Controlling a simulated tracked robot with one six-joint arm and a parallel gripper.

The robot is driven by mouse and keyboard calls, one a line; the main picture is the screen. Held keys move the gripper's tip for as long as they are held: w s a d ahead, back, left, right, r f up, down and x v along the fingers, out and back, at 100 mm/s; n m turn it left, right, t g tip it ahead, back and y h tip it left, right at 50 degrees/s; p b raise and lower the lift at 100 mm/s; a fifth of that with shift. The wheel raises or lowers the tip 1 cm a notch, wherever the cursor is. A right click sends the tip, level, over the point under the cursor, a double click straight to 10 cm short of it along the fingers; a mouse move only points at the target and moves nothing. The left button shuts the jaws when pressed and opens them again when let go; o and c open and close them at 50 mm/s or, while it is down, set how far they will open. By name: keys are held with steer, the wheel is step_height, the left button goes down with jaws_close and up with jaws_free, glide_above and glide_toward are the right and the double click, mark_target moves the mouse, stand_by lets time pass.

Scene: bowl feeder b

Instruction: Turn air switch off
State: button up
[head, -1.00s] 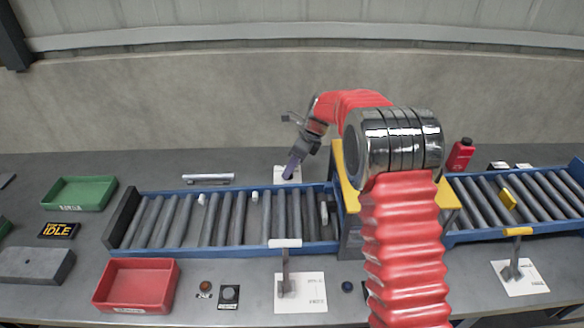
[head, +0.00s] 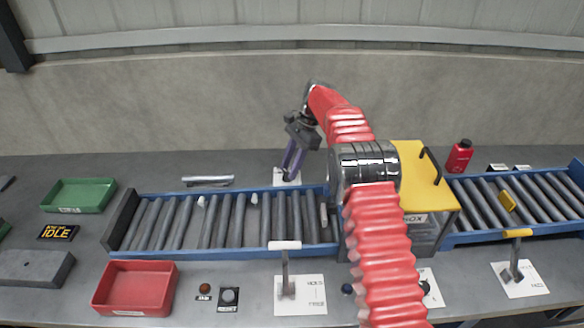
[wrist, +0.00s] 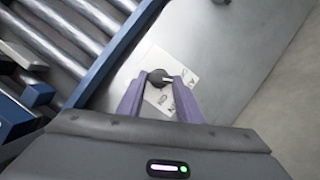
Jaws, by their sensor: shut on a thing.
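The air switch appears in the wrist view as a dark round knob (wrist: 157,77) with a pale pointer mark towards the right. It sits on a white label plate (wrist: 155,57), whose lettering is partly covered. My gripper (wrist: 156,90) has its two purple fingers on either side of the knob and is shut on it. In the head view my gripper (head: 290,172) reaches down behind the left roller conveyor, over the small white plate (head: 281,183); the knob itself is hidden there.
The blue-framed left conveyor (head: 160,249) runs just in front of my gripper. A yellow-topped box (head: 411,170) stands to the right. A metal bar (head: 208,181) lies left of the plate. The bench behind the conveyor is mostly clear.

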steer(key=shift+w+a+n+g+h, duration=0.15)
steer(key=shift+n+g+h, duration=0.25)
steer(key=shift+n, duration=1.3)
steer(key=o, duration=1)
steer(key=shift+o, duration=0.2)
steer(key=shift+r, duration=0.1)
